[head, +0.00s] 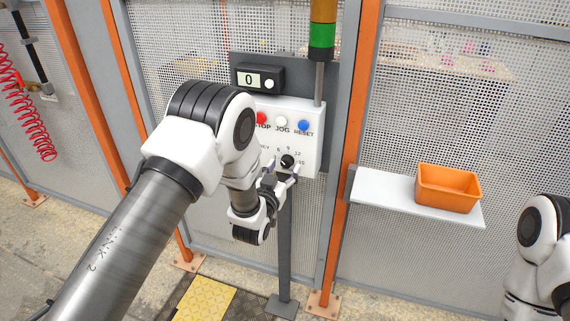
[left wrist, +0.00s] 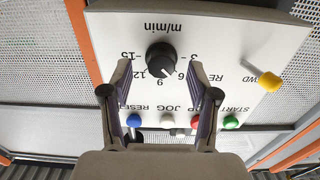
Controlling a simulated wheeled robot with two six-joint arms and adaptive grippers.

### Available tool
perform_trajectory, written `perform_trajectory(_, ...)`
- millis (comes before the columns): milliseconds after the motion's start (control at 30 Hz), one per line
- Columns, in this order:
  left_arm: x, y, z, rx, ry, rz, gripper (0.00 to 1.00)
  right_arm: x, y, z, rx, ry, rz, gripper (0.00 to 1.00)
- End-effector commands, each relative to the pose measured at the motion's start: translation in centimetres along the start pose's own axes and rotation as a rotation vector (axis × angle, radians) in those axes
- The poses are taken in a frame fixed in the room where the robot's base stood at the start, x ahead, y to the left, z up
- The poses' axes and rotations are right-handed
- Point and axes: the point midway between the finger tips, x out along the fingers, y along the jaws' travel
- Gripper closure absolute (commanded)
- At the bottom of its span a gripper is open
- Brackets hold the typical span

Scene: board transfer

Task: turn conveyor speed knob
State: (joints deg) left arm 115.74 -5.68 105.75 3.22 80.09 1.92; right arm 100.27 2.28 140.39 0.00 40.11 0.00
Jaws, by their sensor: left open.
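The black speed knob (head: 288,160) sits on the lower part of a white control panel (head: 311,150). Its scale is marked in m/min. In the left wrist view, where the panel appears upside down, the knob (left wrist: 161,60) has a white pointer mark that appears to lie between 9 and 6. My left gripper (head: 279,177) is in front of the panel at the knob. In the left wrist view my left gripper (left wrist: 164,68) is open, one finger on each side of the knob, with gaps to it. My right gripper is out of view.
Red, white and blue buttons (head: 303,125) line the panel above the knob. A yellow-tipped selector (left wrist: 270,80) sticks out. A display (head: 249,79) above reads 0. A stack light (head: 322,38) is green. An orange bin (head: 448,188) stands on a white shelf (head: 385,190) to the right.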

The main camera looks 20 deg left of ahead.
Motion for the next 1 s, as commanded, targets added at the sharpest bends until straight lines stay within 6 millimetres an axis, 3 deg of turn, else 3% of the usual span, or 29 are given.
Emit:
perform_trajectory(300, 0.9, 0.0, 0.1, 0.000, -0.002, 0.000, 0.40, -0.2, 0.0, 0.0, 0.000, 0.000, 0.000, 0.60)
perform_trajectory(367, 0.9, 0.0, 0.1, 0.000, -0.002, 0.000, 0.58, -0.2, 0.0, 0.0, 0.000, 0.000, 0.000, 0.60)
perform_trajectory(467, 0.9, 0.0, 0.1, 0.000, -0.002, 0.000, 0.93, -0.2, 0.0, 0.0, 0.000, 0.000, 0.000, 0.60)
perform_trajectory(500, 0.9, 0.0, 0.1, 0.000, -0.001, 0.000, 1.00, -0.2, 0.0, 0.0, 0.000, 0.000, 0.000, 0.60)
perform_trajectory(1000, 0.9, 0.0, 0.2, 0.079, 0.001, 0.000, 1.00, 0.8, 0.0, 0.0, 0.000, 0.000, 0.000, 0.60)
